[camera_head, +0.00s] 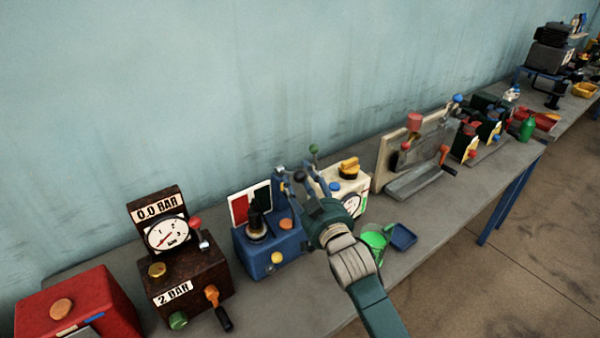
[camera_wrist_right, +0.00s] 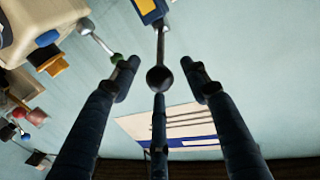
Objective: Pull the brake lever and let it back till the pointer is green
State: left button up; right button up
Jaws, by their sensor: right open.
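My right gripper (camera_head: 298,180) reaches over the bench between a blue box (camera_head: 270,250) and a cream box (camera_head: 348,187). Its three fingers are open. In the right wrist view a lever with a dark ball knob (camera_wrist_right: 160,79) stands between the open fingers (camera_wrist_right: 160,85); I cannot tell whether any finger touches it. Its rod runs to a blue block with a yellow patch (camera_wrist_right: 151,10). A red, white and dark panel (camera_head: 250,204) stands behind the blue box; no pointer on it can be made out. The cream box's round dial (camera_head: 351,203) is partly visible, its reading too small to tell. My left gripper is not in view.
A lever with a green ball (camera_wrist_right: 116,58) is close to one finger. A brown gauge box (camera_head: 185,265) and red box (camera_head: 80,303) stand left. A green cup (camera_head: 374,243) and blue tray (camera_head: 403,236) lie near the front edge. The wall is behind.

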jog(key=shift+w+a, duration=0.25)
jog(key=shift+w, duration=0.4)
grip_shut()
jog(key=shift+w, duration=0.15)
